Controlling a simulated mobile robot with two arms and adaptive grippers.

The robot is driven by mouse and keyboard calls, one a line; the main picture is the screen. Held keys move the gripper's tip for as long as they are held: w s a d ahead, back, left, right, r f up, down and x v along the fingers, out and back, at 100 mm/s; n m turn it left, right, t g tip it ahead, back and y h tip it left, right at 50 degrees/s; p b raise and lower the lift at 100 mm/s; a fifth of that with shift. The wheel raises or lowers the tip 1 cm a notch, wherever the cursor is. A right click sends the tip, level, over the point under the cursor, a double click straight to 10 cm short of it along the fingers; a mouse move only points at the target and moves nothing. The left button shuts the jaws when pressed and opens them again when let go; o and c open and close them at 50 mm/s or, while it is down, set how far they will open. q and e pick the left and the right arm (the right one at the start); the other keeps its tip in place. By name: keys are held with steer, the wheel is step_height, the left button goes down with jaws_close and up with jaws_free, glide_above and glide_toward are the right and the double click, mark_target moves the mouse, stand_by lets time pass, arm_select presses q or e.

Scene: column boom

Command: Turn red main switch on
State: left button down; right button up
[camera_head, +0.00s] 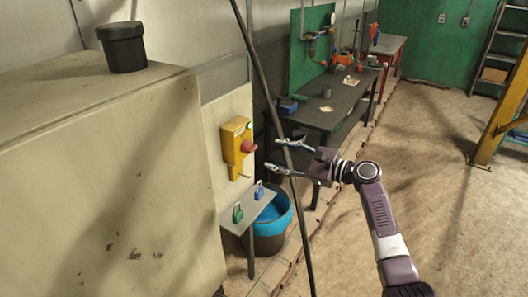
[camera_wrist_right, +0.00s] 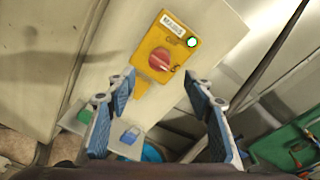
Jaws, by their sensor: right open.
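The red main switch (camera_head: 248,146) is a round red knob on the front of a yellow box (camera_head: 234,133) fixed to a pale panel. In the right wrist view the red knob (camera_wrist_right: 158,61) is seen face-on, with a green light (camera_wrist_right: 193,42) and a small white label beside it. My right gripper (camera_head: 271,154) is open and empty, its fingers pointing left toward the knob. In the wrist view the open fingers (camera_wrist_right: 159,79) lie to either side below the knob, apparently apart from it. My left gripper is out of view.
A small shelf (camera_head: 247,210) below the box holds a green padlock (camera_head: 238,213) and a blue padlock (camera_head: 259,191). A blue-rimmed bucket (camera_head: 270,238) stands under it. A large cabinet (camera_head: 100,180) fills the left. A dark slanting pole (camera_head: 262,75) passes close to my right gripper.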

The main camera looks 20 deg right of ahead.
steer(key=shift+v, duration=1.6)
steer(key=s+f+n+g+h+b, duration=0.2)
steer(key=s+f+h, duration=0.15)
steer(key=f, duration=1.55)
steer(key=s+f+n+g+h+b, duration=0.1)
steer(key=s+f+g+h+b, duration=0.2)
steer(key=f, duration=1.6)
steer(key=s+f+n+g+h+b, duration=0.15)
steer(key=s+f+n, duration=0.25)
steer(key=s+f, duration=1)
steer(key=s+a+f+n+g+b, duration=0.2)
steer(key=s+f+n, duration=0.3)
steer(key=s+f, duration=0.4)
steer(key=s+a+f+n+g+h+b, duration=0.1)
steer(key=s+f+n, duration=0.5)
steer(key=s, duration=1.1)
steer(key=s+a+f+n+g+h+b, duration=0.1)
steer(key=s+f+n, duration=0.5)
steer(key=s+f, duration=0.6)
steer(key=s+a+g+b, duration=0.1)
steer(key=a+b, duration=0.1)
steer(key=a, duration=0.1)
steer(key=shift+s+g+b, duration=0.2)
steer(key=shift+g+b, duration=0.15)
steer(key=shift+b, duration=0.05)
steer(key=shift+f, duration=0.1)
